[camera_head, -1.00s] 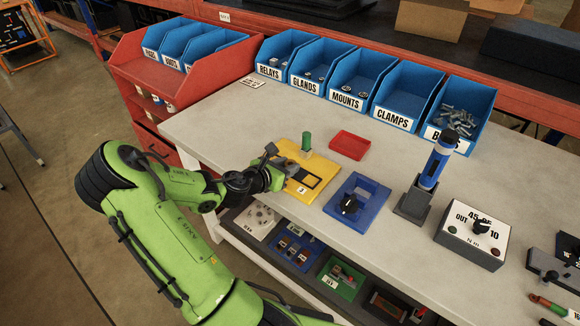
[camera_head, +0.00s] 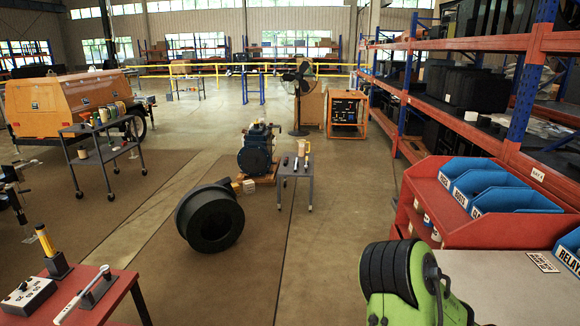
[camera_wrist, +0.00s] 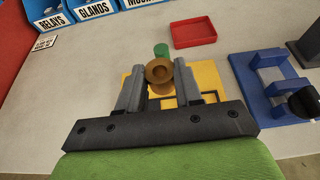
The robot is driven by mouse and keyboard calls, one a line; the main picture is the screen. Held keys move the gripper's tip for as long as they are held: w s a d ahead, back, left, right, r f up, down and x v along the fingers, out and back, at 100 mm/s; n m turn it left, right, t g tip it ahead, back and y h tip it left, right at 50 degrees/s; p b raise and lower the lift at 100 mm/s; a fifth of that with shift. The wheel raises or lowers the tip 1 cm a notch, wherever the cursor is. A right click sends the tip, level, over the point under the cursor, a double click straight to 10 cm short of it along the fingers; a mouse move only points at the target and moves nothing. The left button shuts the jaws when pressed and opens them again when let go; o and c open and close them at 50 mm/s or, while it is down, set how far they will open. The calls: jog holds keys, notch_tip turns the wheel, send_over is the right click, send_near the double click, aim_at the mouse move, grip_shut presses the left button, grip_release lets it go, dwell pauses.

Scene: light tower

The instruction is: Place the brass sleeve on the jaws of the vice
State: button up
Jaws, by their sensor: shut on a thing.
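My gripper (camera_wrist: 158,69) is in the wrist view, its two grey fingers shut on the brass sleeve (camera_wrist: 158,83). The sleeve is a short ring, its round opening facing the camera. It is over the yellow plate (camera_wrist: 207,80), just in front of a green cylinder (camera_wrist: 161,49). I cannot tell whether its lower end is clear of the plate. I cannot make out a vice in either current view. My gripper is outside the head view, where only part of my green arm shows.
In the wrist view, a red tray (camera_wrist: 194,42) and a blue fixture (camera_wrist: 262,98) lie to the right. In the head view, a black reel (camera_head: 210,217), a small grey table (camera_head: 295,170) and a red table (camera_head: 120,283) stand around open floor.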

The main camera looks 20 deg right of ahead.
jog(key=w+a+f+n+t+p, duration=0.15)
jog(key=w+a+n+t, duration=0.25)
jog(key=w, duration=0.4)
jog(key=w+a+f+n+t+y, duration=0.1)
jog(key=w+a+f+n+t, duration=0.3)
jog(key=w, duration=0.5)
jog(key=w+a+f+n+t+p, duration=0.1)
jog(key=w+a+f+n+t, duration=0.15)
jog(key=w+a+t, duration=0.4)
jog(key=w+a+n+t+y+p, duration=0.1)
jog(key=w+a+n+y, duration=0.2)
jog(key=a, duration=0.7)
jog(key=w+a+f+n+t+y+p, duration=0.1)
jog(key=w+a+n+t+y, duration=0.1)
jog(key=a, duration=0.8)
jog(key=w+a+f+n+t+y+p, duration=0.1)
jog(key=w+a+n+y, duration=0.4)
jog(key=a, duration=0.5)
jog(key=shift+n+y, duration=0.8)
jog(key=shift+n, duration=0.25)
